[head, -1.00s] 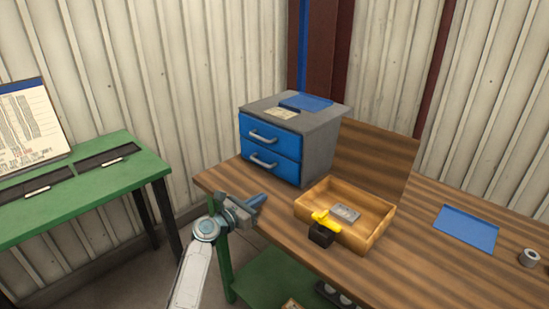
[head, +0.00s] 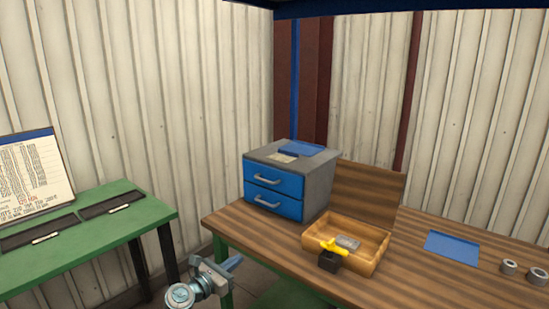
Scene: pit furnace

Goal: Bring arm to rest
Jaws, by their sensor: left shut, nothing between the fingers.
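My left gripper (head: 229,266) shows at the bottom of the head view, in front of the left end of the wooden workbench (head: 285,250). Its blue fingers are shut with nothing between them, and they point up and to the right. It is apart from the objects on the bench. My right gripper is not in view.
A blue two-drawer cabinet (head: 272,190) stands on the bench, drawers closed. A wooden tray (head: 372,263) holds a grey block (head: 347,242); a yellow-and-black object (head: 330,256) is at its front left. A blue mat (head: 453,247) lies right. A green table (head: 105,235) stands left.

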